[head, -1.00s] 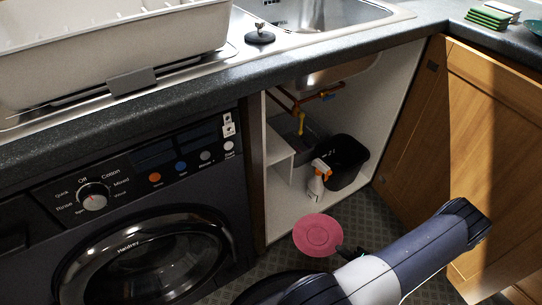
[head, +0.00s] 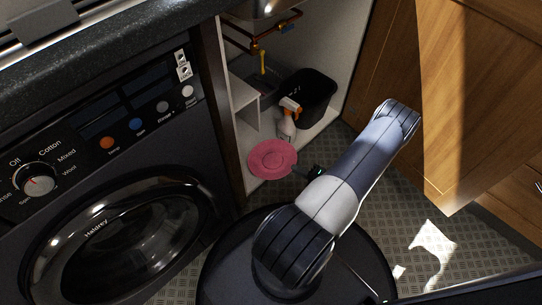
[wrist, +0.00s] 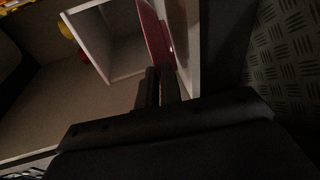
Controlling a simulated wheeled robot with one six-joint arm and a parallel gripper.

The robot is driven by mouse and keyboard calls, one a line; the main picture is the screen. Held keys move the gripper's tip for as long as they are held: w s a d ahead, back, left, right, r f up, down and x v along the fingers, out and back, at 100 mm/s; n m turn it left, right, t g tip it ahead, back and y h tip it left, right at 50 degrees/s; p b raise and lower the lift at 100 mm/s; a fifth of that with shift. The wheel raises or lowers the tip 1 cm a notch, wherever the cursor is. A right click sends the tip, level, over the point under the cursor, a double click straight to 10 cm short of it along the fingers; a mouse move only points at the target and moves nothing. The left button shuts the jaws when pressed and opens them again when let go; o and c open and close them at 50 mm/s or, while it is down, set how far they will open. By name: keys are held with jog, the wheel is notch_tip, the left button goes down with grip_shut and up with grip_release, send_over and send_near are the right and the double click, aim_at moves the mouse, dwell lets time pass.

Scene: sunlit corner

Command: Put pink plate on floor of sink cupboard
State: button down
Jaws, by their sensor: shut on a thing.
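The pink plate (head: 272,159) is at the front opening of the sink cupboard (head: 241,90), in front of its left side. My gripper (head: 308,172) is shut on the plate's right edge. In the wrist view the plate (wrist: 153,38) shows nearly edge-on between the dark fingers (wrist: 160,88). Whether the plate touches the cupboard's edge I cannot tell. The cupboard's pale floor (head: 313,133) shows to the right of the plate.
A black bin (head: 312,92) and a white spray bottle with an orange head (head: 288,118) stand inside the cupboard. A small white partition (head: 245,100) is at its left. The washing machine (head: 120,160) is left, a wooden door (head: 430,90) right.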

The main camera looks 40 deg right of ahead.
aim_at(273, 159)
jog(key=b+x, duration=0.1)
jog(key=x, duration=0.2)
jog(key=r+b+x, duration=0.1)
jog(key=x, duration=0.3)
jog(key=r+x, duration=0.1)
jog(key=x, duration=0.3)
jog(key=shift+w+b, duration=0.25)
jog(key=shift+b, duration=0.15)
jog(key=shift+f+b, duration=1.2)
jog(key=shift+f, duration=0.55)
jog(key=c, duration=1.9)
grip_release()
jog(key=p+v, duration=0.3)
jog(key=v, duration=0.9)
jog(key=shift+p, duration=0.4)
